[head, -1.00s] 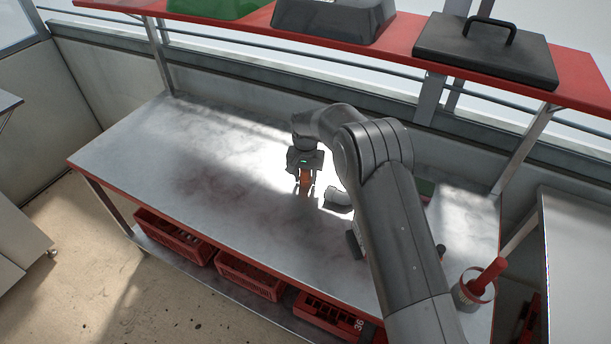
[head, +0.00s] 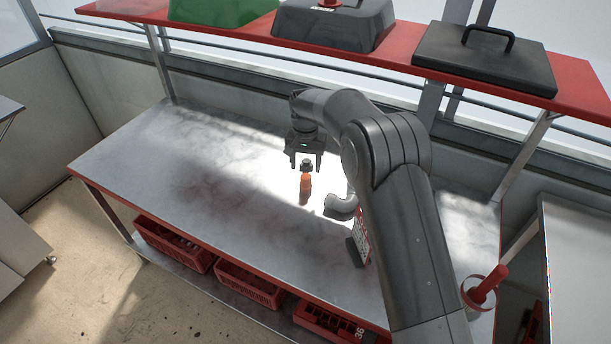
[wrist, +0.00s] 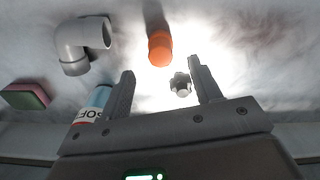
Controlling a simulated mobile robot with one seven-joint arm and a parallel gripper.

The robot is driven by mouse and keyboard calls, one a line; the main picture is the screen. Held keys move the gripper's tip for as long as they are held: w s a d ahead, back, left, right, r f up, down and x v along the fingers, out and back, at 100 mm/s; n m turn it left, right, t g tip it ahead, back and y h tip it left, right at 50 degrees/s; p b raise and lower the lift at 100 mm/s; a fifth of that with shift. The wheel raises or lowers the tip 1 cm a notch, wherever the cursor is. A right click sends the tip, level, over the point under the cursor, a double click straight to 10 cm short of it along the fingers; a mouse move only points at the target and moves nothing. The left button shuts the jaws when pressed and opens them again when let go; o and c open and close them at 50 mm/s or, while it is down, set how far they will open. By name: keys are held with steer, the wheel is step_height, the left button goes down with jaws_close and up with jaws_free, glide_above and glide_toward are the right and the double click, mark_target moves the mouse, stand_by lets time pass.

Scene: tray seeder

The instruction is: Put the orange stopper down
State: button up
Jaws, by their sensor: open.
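The orange stopper (head: 305,190) rests on the grey bench top, apparently upright, in the head view. It also shows in the wrist view (wrist: 160,49), beyond my fingertips and clear of them. My gripper (head: 305,161) is open above and behind the stopper, with nothing held. In the wrist view its two fingers (wrist: 160,70) are spread apart. A small grey metal fitting (wrist: 181,84) shows between the fingers in the wrist view, seemingly on the bench behind the stopper.
A grey pipe elbow (head: 341,206) lies right of the stopper. A labelled can (wrist: 93,103) and a pink-green sponge (wrist: 25,95) are near it. A dark, red-and-white object (head: 359,240) is nearer the front. The bench's left side (head: 190,180) is clear. A red shelf (head: 400,50) overhangs behind.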

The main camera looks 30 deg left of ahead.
mark_target(306, 177)
steer(key=shift+r, duration=1.65)
